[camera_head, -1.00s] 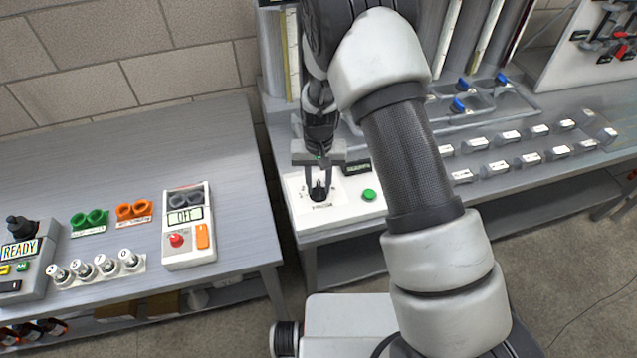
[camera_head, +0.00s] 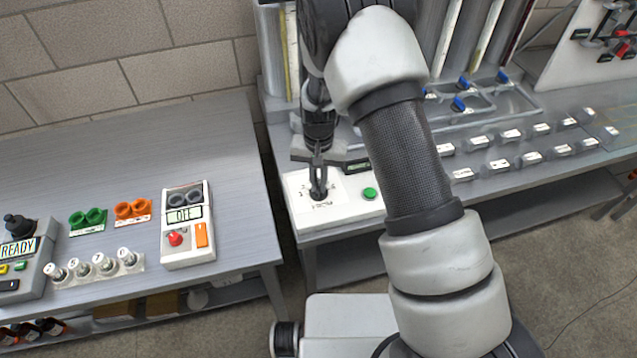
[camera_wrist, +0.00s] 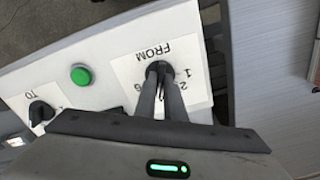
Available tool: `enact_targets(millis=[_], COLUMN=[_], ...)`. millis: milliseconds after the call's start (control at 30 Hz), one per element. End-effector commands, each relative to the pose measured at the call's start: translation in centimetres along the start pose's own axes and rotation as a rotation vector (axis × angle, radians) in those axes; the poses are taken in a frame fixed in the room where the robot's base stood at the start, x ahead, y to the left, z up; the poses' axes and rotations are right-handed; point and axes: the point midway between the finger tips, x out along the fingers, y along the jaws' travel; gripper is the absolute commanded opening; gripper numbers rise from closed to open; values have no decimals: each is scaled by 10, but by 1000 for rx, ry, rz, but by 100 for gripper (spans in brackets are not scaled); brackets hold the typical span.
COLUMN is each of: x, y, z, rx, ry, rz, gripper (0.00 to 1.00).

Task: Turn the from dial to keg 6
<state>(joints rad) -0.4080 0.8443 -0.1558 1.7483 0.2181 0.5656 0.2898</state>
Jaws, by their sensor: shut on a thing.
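The from dial (camera_head: 319,194) is a dark round knob on a white panel (camera_head: 351,212), within a white card lettered FROM with small numbers around it. My gripper (camera_head: 318,189) points down at the panel with its fingers shut on the from dial. The wrist view shows the dial (camera_wrist: 158,68) between the fingertips, next to the word FROM and the numbers 1, 2 and 6. The fingers hide part of the dial and some numbers, and I cannot tell which number it points to.
A green button (camera_head: 370,193) sits right of the from dial. A second black dial (camera_wrist: 41,112), labelled TO, shows in the wrist view. A small dark display stands behind the button. A separate table with a white control box (camera_head: 188,256) is to the left, across a gap.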

Motion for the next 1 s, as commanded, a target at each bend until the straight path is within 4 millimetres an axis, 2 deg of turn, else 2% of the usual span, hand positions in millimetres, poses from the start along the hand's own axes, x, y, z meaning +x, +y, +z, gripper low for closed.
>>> enact_targets(millis=[600,1000], x=[-1,-1], y=[0,0], z=[0,0], rx=[564,807], ry=[1,0], rz=[0,0], gripper=[0,0])
